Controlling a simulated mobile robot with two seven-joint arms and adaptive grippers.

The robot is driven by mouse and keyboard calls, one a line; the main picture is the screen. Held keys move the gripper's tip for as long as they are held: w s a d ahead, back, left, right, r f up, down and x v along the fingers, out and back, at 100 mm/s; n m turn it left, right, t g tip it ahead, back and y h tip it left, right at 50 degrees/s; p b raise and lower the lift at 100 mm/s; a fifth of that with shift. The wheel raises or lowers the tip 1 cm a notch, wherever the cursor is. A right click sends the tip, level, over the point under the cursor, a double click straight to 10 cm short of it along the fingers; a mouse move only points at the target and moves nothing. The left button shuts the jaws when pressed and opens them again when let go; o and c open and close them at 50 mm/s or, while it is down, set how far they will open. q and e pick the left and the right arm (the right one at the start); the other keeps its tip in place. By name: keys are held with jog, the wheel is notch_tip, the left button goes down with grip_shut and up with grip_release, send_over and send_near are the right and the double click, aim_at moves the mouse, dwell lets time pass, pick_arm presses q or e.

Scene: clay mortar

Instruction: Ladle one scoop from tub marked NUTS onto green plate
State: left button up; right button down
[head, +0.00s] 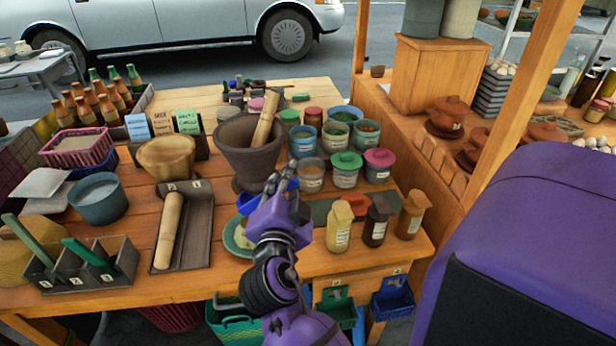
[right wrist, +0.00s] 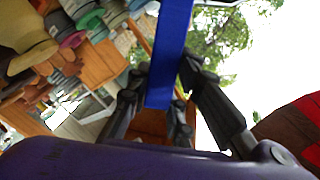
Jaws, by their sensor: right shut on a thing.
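My right gripper (head: 275,188) is shut on a blue tool, seemingly the ladle (head: 248,203). Its blue handle (right wrist: 170,50) runs between the fingers (right wrist: 160,100) in the right wrist view. In the head view the gripper is just in front of the stone mortar, and the fingers hide part of the ladle. A green plate (head: 232,238) lies on the table just left of my right forearm, which partly covers it. Several labelled tubs (head: 312,178) stand right of the mortar, but their labels are too small to read, so I cannot tell which is NUTS. My left gripper is not in view.
The mortar (head: 240,150) with a wooden pestle (head: 267,117) stands behind the gripper. Three bottles (head: 375,222) stand at the right front edge. A rolling pin (head: 169,230) lies in a tray on the left. Bare wood shows between tray and plate.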

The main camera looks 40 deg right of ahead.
jog(key=shift+n, duration=0.9)
jog(key=r+p, duration=0.1)
jog(key=w+a+r+p, duration=0.1)
jog(key=r, duration=0.1)
jog(key=r+p, duration=0.1)
jog(key=shift+w+a+r, duration=0.15)
jog(key=shift+w+r, duration=0.05)
jog(key=shift+r, duration=0.1)
jog(key=shift+w+a+f+n, duration=0.5)
jog(key=shift+w+a+n, duration=0.1)
jog(key=shift+w+a, duration=0.1)
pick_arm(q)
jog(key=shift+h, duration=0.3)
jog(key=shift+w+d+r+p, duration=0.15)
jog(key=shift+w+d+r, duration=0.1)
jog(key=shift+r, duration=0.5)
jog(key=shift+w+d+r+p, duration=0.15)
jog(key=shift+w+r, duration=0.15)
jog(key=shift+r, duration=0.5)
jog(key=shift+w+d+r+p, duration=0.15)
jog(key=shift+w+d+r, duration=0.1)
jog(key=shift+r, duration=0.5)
pick_arm(e)
jog(key=w+a+r+n+g, duration=0.1)
jog(key=w+a+n, duration=0.4)
jog(key=shift+w+r, duration=0.25)
jog(key=shift+w, duration=0.1)
